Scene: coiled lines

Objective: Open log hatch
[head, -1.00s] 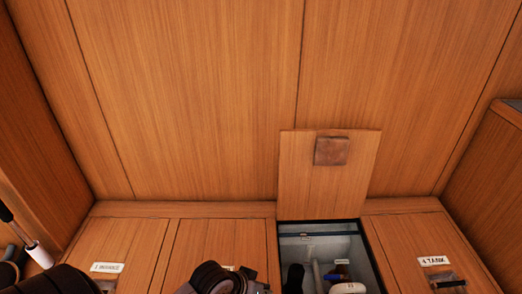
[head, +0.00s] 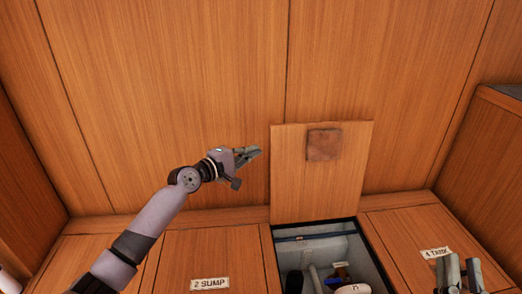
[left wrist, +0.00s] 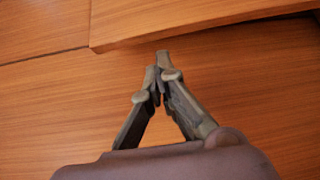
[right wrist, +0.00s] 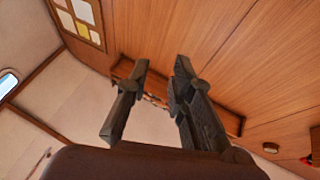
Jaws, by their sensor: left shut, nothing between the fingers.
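A hatch lid (head: 285,185) stands open, upright against the wood wall, with a brown square patch (head: 324,145) near its top. No label shows on it, so I cannot read whether it is the log hatch. Below it is the open compartment (head: 368,262). My left gripper (head: 257,152) is shut and empty, just left of the lid's upper left edge. In the left wrist view its closed tips (left wrist: 160,68) point towards a wooden edge. My right gripper (head: 460,268) is at the lower right, near the 4 TANK hatch; its fingers are apart and empty in the right wrist view (right wrist: 160,75).
The compartment holds a dark item (head: 295,281), a white item (head: 353,288) and a few others. Closed hatches labelled 2 SUMP (head: 210,284) and 4 TANK (head: 436,253) flank it. A side cabinet (head: 480,150) bounds the right.

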